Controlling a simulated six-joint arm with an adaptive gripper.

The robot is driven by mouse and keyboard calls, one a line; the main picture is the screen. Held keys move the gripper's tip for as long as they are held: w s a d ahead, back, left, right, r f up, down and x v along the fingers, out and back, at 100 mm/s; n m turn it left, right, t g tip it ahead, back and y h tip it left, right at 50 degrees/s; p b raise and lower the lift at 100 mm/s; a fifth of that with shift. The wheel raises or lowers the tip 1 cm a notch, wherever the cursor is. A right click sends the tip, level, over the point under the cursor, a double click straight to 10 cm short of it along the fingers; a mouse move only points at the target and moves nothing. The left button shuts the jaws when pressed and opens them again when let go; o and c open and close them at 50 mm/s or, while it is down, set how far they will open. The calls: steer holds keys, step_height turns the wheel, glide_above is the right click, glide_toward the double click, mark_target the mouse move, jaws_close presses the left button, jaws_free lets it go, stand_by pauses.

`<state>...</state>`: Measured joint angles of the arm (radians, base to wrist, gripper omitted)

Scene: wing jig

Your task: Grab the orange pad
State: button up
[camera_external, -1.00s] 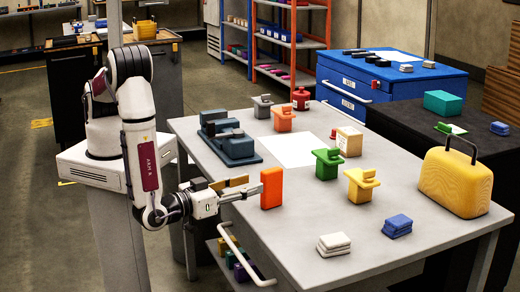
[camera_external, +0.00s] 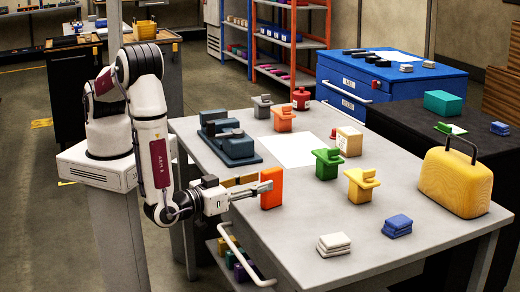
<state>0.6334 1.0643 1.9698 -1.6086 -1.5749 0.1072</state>
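The orange pad (camera_external: 272,192) is an upright rectangular block near the left edge of the grey table. My gripper (camera_external: 262,186) reaches in from the left, low over the table edge. Its near finger lies across the left part of the pad in the picture and hides some of it. The far finger is mostly hidden, so I cannot tell whether the fingers touch the pad or are shut on it. The pad stands upright.
A dark blue-grey fixture (camera_external: 229,143) stands behind the pad, with a white sheet (camera_external: 290,150) beyond. Green (camera_external: 327,165) and yellow (camera_external: 361,186) blocks stand to the right. White pads (camera_external: 333,244) lie at the front. The table around the pad's right side is clear.

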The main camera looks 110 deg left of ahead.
mark_target(272, 179)
steer(key=shift+x, duration=2.45)
steer(key=shift+w+d, duration=0.15)
steer(key=shift+w, duration=0.05)
jaws_close()
